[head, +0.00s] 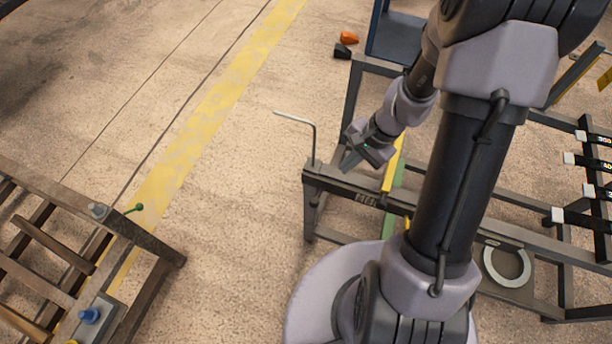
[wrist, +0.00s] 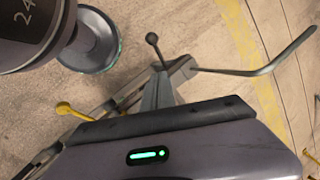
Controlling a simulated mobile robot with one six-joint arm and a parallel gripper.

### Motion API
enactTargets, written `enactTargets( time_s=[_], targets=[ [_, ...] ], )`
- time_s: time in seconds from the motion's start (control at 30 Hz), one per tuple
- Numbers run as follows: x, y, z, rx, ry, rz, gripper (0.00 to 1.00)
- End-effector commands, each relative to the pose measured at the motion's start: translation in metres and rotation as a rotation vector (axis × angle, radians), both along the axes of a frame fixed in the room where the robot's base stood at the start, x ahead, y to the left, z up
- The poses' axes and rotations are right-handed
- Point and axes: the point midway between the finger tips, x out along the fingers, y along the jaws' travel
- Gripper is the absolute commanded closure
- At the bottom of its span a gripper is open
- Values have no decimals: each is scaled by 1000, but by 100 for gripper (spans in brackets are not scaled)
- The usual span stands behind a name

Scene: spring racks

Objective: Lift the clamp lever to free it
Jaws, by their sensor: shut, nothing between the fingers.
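My gripper (head: 348,160) is at the near left end of the dark metal rack (head: 345,188), a little above its top rail. In the wrist view my gripper (wrist: 158,82) is shut, with nothing between its fingers. A thin lever with a black ball knob (wrist: 152,38) shows just beyond the fingertips; I cannot tell whether they touch it. A bent grey rod (wrist: 256,71) reaches right from the rail end; it also rises there in the head view (head: 314,140). I cannot tell which of these is the clamp lever. The lever's foot is hidden by the fingers.
A yellow-knobbed pin (wrist: 64,108) stands left of my fingers. A wooden-slatted rack (head: 150,245) with a green-knobbed pin (head: 135,208) is at lower left. Orange (head: 349,38) and black (head: 342,52) pieces lie on the floor. Clear floor separates the racks.

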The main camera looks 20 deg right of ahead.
Motion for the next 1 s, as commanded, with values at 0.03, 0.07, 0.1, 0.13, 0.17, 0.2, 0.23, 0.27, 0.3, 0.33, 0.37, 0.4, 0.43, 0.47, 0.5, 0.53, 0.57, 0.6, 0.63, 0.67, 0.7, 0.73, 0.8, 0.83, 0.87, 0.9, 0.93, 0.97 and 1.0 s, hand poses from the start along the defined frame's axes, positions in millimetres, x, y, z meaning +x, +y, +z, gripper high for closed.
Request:
enactTargets(
  time_s=[0.03,0.07,0.1,0.13,0.17,0.2,0.23,0.27,0.3,0.33,0.37,0.4,0.43,0.47,0.5,0.53,0.57,0.6,0.63,0.67,0.7,0.73,0.8,0.83,0.87,0.9,0.93,0.97,1.0],
  targets=[
    [0,3,-12,1,3,0,100],
    [0,5,-18,3,3,-1,100],
    [1,8,-27,4,5,0,100],
    [2,11,-34,4,5,1,100],
    [2,13,-41,4,5,1,100],
    [3,16,-49,5,6,0,100],
    [4,19,-56,5,6,0,100],
    [5,21,-62,5,5,1,100],
    [5,24,-70,5,5,0,100],
    [6,26,-77,6,5,-1,100],
    [7,28,-83,5,5,0,100],
    [8,31,-90,5,5,1,100],
    [8,33,-96,6,5,-1,100],
    [6,38,-99,5,5,1,100],
    [4,44,-101,5,4,2,100],
    [3,47,-103,5,3,1,100],
    [1,51,-105,5,4,0,100],
    [-1,55,-107,5,5,0,100],
    [-2,58,-108,6,4,1,100],
    [-2,59,-109,5,4,0,100],
    [-3,62,-109,5,4,0,100],
    [-4,63,-109,5,4,-1,100],
    [-5,64,-109,5,4,-2,100],
    [-5,65,-109,5,4,-2,100],
    [-5,65,-109,5,4,-2,100],
    [-5,65,-109,5,4,-2,100],
    [-5,65,-109,5,4,-2,100],
    [-5,65,-109,5,4,-2,100],
    [-5,65,-108,5,4,-2,100]
  ],
)
